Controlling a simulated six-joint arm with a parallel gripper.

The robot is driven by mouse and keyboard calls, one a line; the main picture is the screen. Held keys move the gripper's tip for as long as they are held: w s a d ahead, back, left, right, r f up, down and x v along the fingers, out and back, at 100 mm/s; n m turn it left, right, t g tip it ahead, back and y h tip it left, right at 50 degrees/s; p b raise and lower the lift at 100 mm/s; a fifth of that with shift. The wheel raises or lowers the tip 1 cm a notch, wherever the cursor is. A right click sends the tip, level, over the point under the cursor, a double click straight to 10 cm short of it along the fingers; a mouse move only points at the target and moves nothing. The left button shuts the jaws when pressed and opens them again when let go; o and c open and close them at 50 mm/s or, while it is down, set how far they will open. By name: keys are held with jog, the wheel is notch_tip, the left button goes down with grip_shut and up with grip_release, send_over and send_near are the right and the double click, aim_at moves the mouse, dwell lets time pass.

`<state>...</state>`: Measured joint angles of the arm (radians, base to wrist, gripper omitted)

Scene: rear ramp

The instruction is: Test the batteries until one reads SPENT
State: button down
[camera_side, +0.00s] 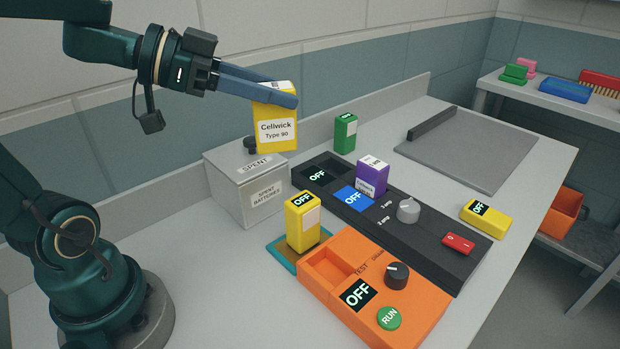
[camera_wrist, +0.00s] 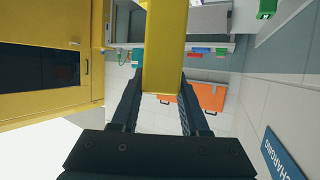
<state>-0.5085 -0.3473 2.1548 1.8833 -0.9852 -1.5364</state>
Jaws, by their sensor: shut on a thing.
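My gripper (camera_side: 284,92) is shut on a yellow battery (camera_side: 277,142) labelled Cellwick Type 90, above the grey spent batteries box (camera_side: 233,203). The held battery also fills the top middle of the wrist view (camera_wrist: 165,50). A second yellow battery (camera_side: 302,230) stands upright on a teal-edged mat (camera_side: 280,254), its display reading OFF. A third yellow battery (camera_side: 486,217) lies flat at the right, display OFF. A purple battery (camera_side: 372,178) stands in the black charger (camera_side: 425,240). A green battery (camera_side: 345,134) stands behind it. The orange tester (camera_side: 400,318) shows OFF, with its bay empty.
The tester has a green RUN button (camera_side: 389,318) and a black dial (camera_side: 397,275). The charger has a grey knob (camera_side: 408,210) and a red switch (camera_side: 458,243). A grey plate (camera_side: 465,148) lies at the back right. A side shelf (camera_side: 560,107) holds coloured items.

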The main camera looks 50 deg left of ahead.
jog(key=d+f+n+t+y, duration=0.15)
jog(key=d+f, duration=0.25)
jog(key=d, duration=0.6)
jog(key=w+a+n+g+y, duration=0.1)
jog(key=w+a+n+y, duration=0.35)
jog(key=a, duration=0.35)
jog(key=w+a+n+g+y, duration=0.1)
jog(key=w+a+n+y, duration=0.35)
jog(key=a, duration=0.45)
jog(key=w+a+n+g+y, duration=0.2)
jog(key=w+a+n+y, duration=0.2)
jog(key=a+y, duration=0.3)
jog(key=w+d+f+h, duration=0.1)
jog(key=w+d+f, duration=0.5)
jog(key=f, duration=0.4)
jog(key=shift+w+d+f, duration=0.3)
jog(key=shift+d+f, duration=0.1)
jog(key=shift+d, duration=0.4)
jog(key=shift+f+n, duration=0.1)
jog(key=shift+n, duration=0.15)
